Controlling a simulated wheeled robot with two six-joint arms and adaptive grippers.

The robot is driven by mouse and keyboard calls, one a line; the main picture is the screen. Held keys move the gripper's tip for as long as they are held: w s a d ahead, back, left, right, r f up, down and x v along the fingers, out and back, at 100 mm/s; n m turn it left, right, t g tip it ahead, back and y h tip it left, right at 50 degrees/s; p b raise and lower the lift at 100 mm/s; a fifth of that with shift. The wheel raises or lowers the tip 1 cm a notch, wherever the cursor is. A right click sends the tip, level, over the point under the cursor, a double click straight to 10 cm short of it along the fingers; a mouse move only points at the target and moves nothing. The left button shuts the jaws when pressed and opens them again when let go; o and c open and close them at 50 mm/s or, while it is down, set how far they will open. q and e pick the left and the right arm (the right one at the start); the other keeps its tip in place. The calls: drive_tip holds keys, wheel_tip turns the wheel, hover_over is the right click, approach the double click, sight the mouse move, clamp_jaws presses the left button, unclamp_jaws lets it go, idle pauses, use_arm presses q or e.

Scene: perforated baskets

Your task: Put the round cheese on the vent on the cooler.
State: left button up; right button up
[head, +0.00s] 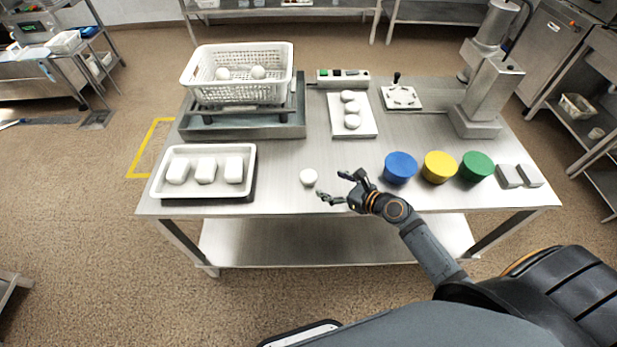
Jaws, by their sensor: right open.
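A round white cheese (308,177) sits alone on the steel table, near its front edge. My right gripper (331,185) is open just to the right of it, fingers pointing left toward the cheese, and a small gap shows between them. A grey metal unit (218,131) at the table's back left may be the cooler; a white perforated basket (192,88) stands on it with two round white pieces inside. I cannot make out a vent, and the basket hides much of the unit's top. My left gripper is not in view.
A white tray (205,192) with three white blocks is at front left. A white board (367,128) bears three round pieces. Blue (400,167), yellow (440,167) and green (477,167) cylinders stand right of my gripper. A metal press (478,110) stands back right.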

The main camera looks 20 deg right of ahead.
sight(308, 174)
drive_tip(key=b+x, duration=0.1)
drive_tip(key=x, duration=0.9)
drive_tip(key=shift+w+a+f, duration=0.1)
drive_tip(key=shift+a+f, duration=0.2)
drive_tip(key=shift+a, duration=0.05)
drive_tip(key=shift+r, duration=0.1)
drive_tip(key=shift+c, duration=0.8)
drive_tip(key=c, duration=1.2)
drive_tip(key=shift+r, duration=0.45)
drive_tip(key=shift+c, duration=0.2)
wheel_tip(308, 174, up, 3)
drive_tip(key=shift+d+p, duration=0.1)
drive_tip(key=shift+p, duration=0.85)
drive_tip(key=a+r+p+v, duration=0.2)
drive_tip(key=r+p+v, duration=0.1)
drive_tip(key=v, duration=1.3)
